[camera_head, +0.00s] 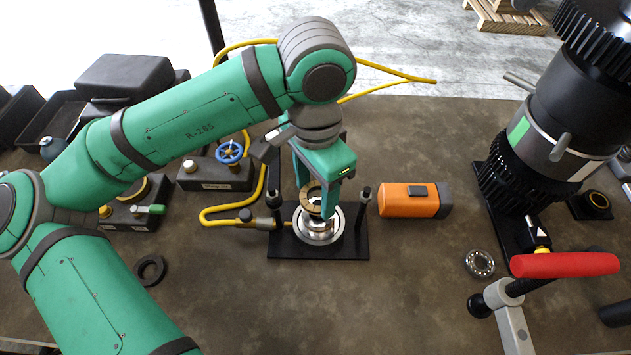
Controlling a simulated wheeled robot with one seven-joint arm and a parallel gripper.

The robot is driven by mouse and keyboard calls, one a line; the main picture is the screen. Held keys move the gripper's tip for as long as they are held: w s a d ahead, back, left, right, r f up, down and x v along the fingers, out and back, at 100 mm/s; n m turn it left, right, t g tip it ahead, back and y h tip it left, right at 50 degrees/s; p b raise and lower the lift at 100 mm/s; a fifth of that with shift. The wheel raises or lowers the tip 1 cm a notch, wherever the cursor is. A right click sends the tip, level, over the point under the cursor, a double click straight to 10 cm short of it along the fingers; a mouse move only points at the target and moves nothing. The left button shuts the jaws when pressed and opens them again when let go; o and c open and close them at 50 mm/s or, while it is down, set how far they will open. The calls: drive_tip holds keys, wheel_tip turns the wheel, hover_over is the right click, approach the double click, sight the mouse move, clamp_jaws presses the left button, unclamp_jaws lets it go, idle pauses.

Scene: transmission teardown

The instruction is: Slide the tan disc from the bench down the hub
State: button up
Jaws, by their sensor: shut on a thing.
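The tan disc (311,207) shows as a brown-tan ring between the fingers of my green gripper (318,190). My gripper is shut on the disc, and its fingers hide part of it. The silver hub (318,236) stands on a black base plate (350,250), directly under the disc in the picture. I cannot tell whether the disc is around the top of the hub or just above it.
Black posts rise from the plate left (273,198) and right (366,194) of the hub. An orange box (407,200) lies to the right. A yellow hose (222,222) runs along the left. A large dark gear assembly (555,120) stands at the far right.

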sight(317, 203)
drive_tip(key=shift+d+f, duration=0.15)
drive_tip(key=shift+f, duration=0.9)
drive_tip(key=shift+w+f, duration=0.25)
drive_tip(key=shift+f, duration=0.45)
drive_tip(key=shift+s+d+f, duration=0.1)
drive_tip(key=shift+d+f, duration=0.05)
drive_tip(key=shift+f, duration=0.25)
drive_tip(key=shift+a, duration=0.2)
drive_tip(key=shift+s, duration=0.1)
drive_tip(key=o, duration=1.3)
drive_tip(key=shift+c, duration=0.2)
